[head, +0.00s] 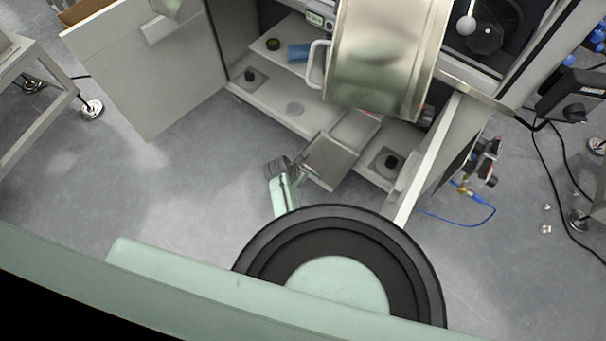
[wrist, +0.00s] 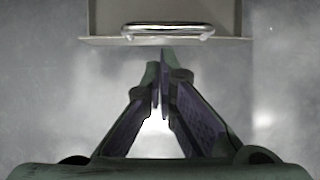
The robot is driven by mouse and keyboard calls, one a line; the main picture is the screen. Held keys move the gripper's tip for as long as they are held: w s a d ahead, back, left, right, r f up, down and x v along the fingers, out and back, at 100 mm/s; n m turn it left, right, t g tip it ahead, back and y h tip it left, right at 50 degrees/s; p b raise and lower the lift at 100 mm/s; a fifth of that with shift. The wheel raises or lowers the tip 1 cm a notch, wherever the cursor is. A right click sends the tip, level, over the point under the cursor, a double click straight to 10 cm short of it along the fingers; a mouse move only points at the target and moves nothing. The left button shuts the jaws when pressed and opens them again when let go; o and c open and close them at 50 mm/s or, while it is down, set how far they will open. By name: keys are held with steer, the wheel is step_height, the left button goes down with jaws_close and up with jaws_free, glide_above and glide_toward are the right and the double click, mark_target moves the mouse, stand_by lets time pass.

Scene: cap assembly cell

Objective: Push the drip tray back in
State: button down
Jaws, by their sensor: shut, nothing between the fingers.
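The drip tray (head: 328,163) is a shallow grey metal tray. In the head view it sticks out of the cabinet's lower part, tilted across the picture toward the lower left. In the wrist view its front wall (wrist: 100,41) and shiny bar handle (wrist: 168,31) are at the top. My gripper (head: 301,172) is at the tray's front edge in the head view. In the wrist view my gripper (wrist: 160,62) is shut and empty, its fingertips just short of the front wall and below the handle. I cannot tell whether they touch the tray.
An open door panel (head: 150,75) stands to the left, and another panel (head: 432,150) to the right. The floor (head: 180,170) left of the tray is clear.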

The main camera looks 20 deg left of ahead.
steer(key=shift+w+d, duration=0.1)
steer(key=shift+w, duration=0.25)
steer(key=w+d+b, duration=0.2)
steer(key=w, duration=0.3)
steer(key=w+d+b, duration=0.2)
steer(key=w, duration=0.4)
steer(key=w+d+b, duration=0.2)
steer(key=w+d, duration=0.1)
steer(key=w, duration=0.3)
steer(key=shift+w+b, duration=0.1)
steer(key=shift+b, duration=0.3)
steer(key=shift+w+d+r, duration=0.15)
steer(key=shift+w+d, duration=0.1)
steer(key=shift+w, duration=0.35)
